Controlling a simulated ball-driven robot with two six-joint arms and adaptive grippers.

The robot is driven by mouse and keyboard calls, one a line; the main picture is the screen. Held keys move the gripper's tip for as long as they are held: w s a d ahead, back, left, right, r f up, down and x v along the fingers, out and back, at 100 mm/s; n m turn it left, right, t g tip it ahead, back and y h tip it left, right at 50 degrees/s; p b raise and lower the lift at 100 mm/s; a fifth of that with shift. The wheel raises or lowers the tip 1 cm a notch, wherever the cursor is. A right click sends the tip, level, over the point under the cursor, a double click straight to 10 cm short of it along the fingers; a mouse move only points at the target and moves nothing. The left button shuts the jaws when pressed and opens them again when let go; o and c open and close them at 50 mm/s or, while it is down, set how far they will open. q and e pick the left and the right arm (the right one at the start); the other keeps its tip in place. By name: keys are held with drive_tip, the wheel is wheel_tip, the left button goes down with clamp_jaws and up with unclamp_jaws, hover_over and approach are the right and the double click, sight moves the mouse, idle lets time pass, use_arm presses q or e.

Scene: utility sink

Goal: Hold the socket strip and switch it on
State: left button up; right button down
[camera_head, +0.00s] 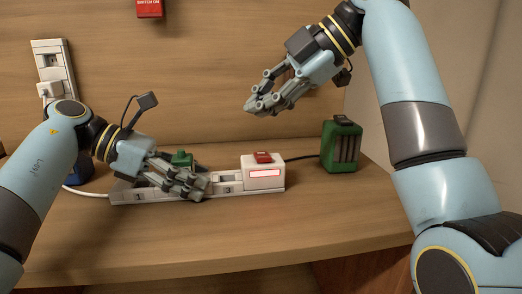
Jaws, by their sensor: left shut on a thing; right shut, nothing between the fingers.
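The white socket strip (229,190) lies on the wooden counter, with numbered sockets. Its right end is a raised block with a red switch (263,157) on top and a bright, red-edged panel (265,174) on the front. My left gripper (203,187) is shut on the strip near its middle and hides part of the sockets. A green plug (181,158) sits behind the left fingers. My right gripper (252,108) is shut and empty, in the air above the strip, apart from the switch.
A green box with dark ribs (342,146) stands right of the strip, with a black cable between them. A white wall outlet (53,65) is at left. A red "SWITCH ON" sign (149,8) is at the top. The front counter is clear.

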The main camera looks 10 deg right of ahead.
use_arm(q)
drive_tip(key=o, duration=1)
drive_tip(key=shift+c, duration=0.2)
